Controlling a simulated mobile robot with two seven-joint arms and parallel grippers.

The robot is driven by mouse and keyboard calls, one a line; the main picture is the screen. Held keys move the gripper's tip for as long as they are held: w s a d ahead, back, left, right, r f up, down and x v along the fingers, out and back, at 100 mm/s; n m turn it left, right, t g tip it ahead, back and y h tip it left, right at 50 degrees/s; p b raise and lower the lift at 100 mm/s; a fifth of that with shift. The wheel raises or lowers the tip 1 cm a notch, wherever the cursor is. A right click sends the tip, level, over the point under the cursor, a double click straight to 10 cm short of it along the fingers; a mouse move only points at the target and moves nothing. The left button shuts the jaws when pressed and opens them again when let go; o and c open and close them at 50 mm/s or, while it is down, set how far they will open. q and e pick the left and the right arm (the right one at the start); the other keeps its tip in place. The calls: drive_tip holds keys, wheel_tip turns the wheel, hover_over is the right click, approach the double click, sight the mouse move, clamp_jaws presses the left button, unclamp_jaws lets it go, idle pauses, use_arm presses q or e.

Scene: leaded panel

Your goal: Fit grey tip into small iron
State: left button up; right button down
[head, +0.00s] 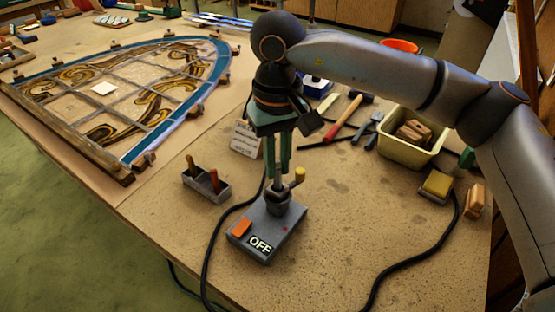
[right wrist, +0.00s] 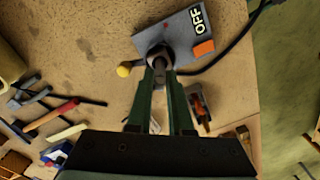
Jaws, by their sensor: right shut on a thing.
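My right gripper (head: 277,172) points down over a grey box (head: 262,240) with an orange switch and an OFF label. Its green fingers are shut on a narrow grey piece (head: 277,184), apparently the grey tip, mostly hidden between them. The fingertips are just above a dark round collar (head: 278,198) on the box, apparently the small iron's socket. The grey piece's lower end is at the collar's mouth; how deep it sits I cannot tell. A yellow knob (head: 299,174) stands beside the collar. The right wrist view shows the fingertips (right wrist: 160,70) at the collar. My left gripper is not in view.
A small grey tray (head: 207,187) with two handled items stands left of the box. A leaded panel (head: 120,85) lies further left. Tools, including a red-handled hammer (head: 345,122), and a cream bin (head: 408,138) lie behind right. Black cords cross the bench.

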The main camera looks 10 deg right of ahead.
sight(277, 161)
drive_tip(key=shift+f+b, duration=0.85)
drive_tip(key=shift+f, duration=0.25)
drive_tip(key=c, duration=0.7)
unclamp_jaws()
drive_tip(key=shift+c, duration=0.2)
drive_tip(key=shift+r, duration=0.25)
wheel_tip(277, 161, up, 11)
drive_tip(key=shift+r, duration=0.55)
